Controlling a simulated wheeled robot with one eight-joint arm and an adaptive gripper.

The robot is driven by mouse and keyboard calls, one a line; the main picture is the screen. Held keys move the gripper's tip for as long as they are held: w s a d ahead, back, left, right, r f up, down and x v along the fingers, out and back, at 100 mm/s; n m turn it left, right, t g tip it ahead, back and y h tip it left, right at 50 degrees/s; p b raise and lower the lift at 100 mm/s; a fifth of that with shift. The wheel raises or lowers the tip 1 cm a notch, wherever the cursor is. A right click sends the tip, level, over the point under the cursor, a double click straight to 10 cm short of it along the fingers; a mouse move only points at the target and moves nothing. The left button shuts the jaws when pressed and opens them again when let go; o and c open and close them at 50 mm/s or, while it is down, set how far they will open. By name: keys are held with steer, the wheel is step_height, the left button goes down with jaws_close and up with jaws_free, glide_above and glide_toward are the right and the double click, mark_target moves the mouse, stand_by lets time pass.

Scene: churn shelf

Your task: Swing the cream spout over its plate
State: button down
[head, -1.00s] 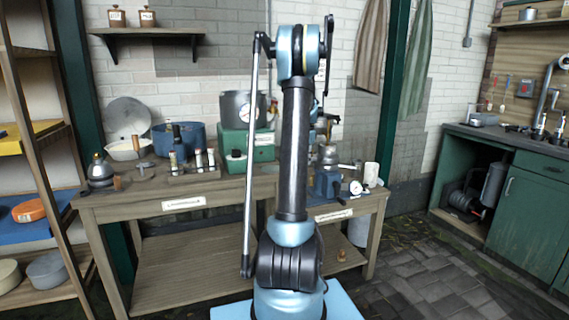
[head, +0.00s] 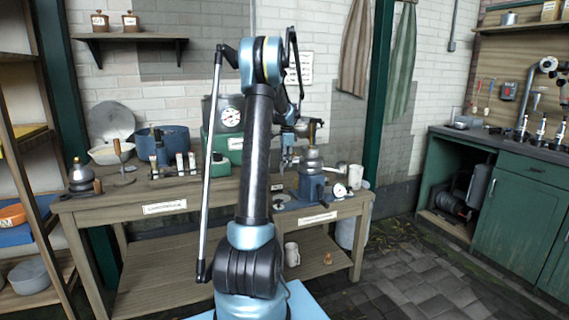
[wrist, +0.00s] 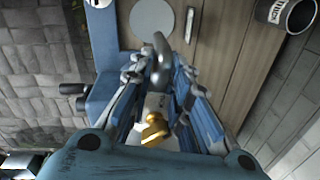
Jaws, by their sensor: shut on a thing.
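The separator (head: 312,188) stands at the right of the bench, with a blue body and a rounded grey metal top. My gripper (head: 287,163) points down just left of it. In the wrist view my gripper (wrist: 159,80) is shut on a curved grey metal spout (wrist: 161,58), which shows between the fingers. A small pale label, only partly readable, and a brass knob (wrist: 154,130) show nearer the camera. A flat grey round plate (wrist: 152,17) lies beyond the fingertips, past the spout's end. Most of the spout is hidden by the fingers.
A green box with a gauge (head: 230,116) and a blue tub (head: 172,137) stand further left.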

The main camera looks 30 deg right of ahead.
steer(key=shift+d, duration=0.3)
steer(key=c, duration=1.5)
jaws_free()
steer(key=shift+c, duration=0.2)
steer(key=shift+a, duration=0.1)
step_height(320, 180, up, 12)
steer(key=s, duration=0.1)
steer(key=shift+a, duration=0.2)
steer(key=shift+s, duration=0.1)
steer(key=shift+f, duration=0.1)
